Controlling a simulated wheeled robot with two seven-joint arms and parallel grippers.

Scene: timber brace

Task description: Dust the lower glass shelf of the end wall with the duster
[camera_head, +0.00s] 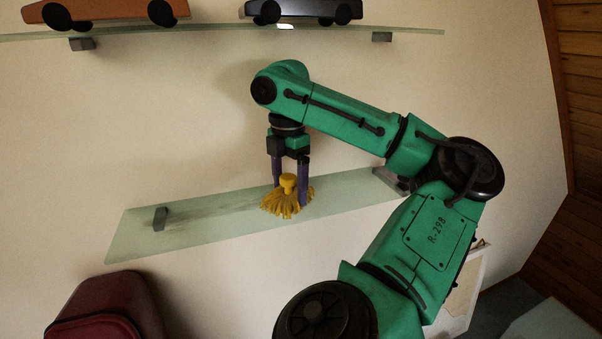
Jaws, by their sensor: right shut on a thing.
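The lower glass shelf (190,231) is a pale green translucent pane on the end wall, held by a grey bracket (160,218) near its left end. Greyish streaks, perhaps dust, show along its back part. The duster (287,197) has a yellow knob and yellow fringed strands. My right gripper (290,183) points down with its purple fingers either side of the duster and is shut on it. The strands appear to rest on the shelf, right of its middle. My right arm hides part of the shelf's right end. My left gripper is not in view.
An upper glass shelf (200,30) above holds an orange-brown model car (105,12) and a dark model car (300,10). A dark red rounded object (105,305) stands below at the lower left. Wood panelling (580,100) is at the right. The lower shelf's left part is clear.

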